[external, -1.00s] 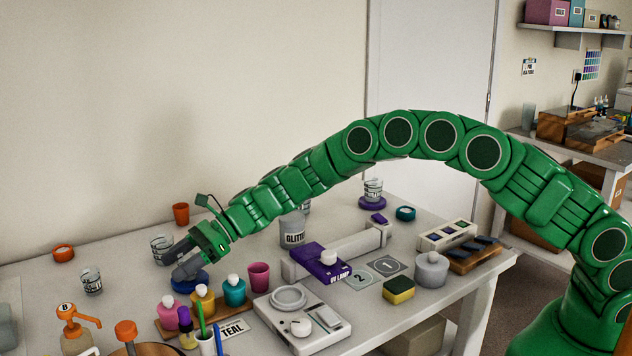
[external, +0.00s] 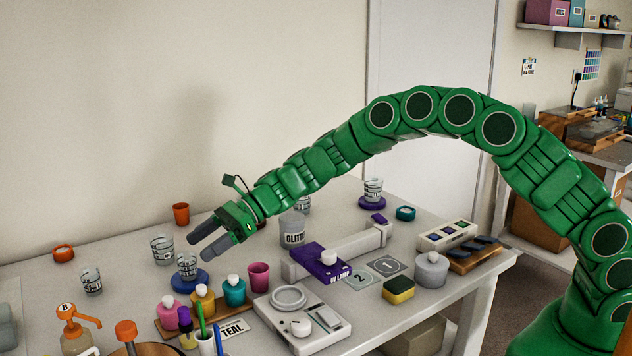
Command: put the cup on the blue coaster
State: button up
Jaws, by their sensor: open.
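A clear cup with dark print (external: 187,266) stands upright on the blue coaster (external: 203,279), at the left middle of the table. My gripper (external: 199,247) is open and empty. It appears above and a little behind the cup in the picture, with its fingers pointing left and slightly down. The fingers look clear of the cup.
Another clear cup (external: 162,250) stands just left of the coaster, and one (external: 92,281) farther left. Pigment bottles (external: 234,290) and a pink cup (external: 259,276) stand in front. A glitter tub (external: 292,230) is to the right. Another clear cup (external: 373,188) sits on a purple coaster (external: 372,204).

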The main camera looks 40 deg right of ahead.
jog(key=shift+v, duration=2.5)
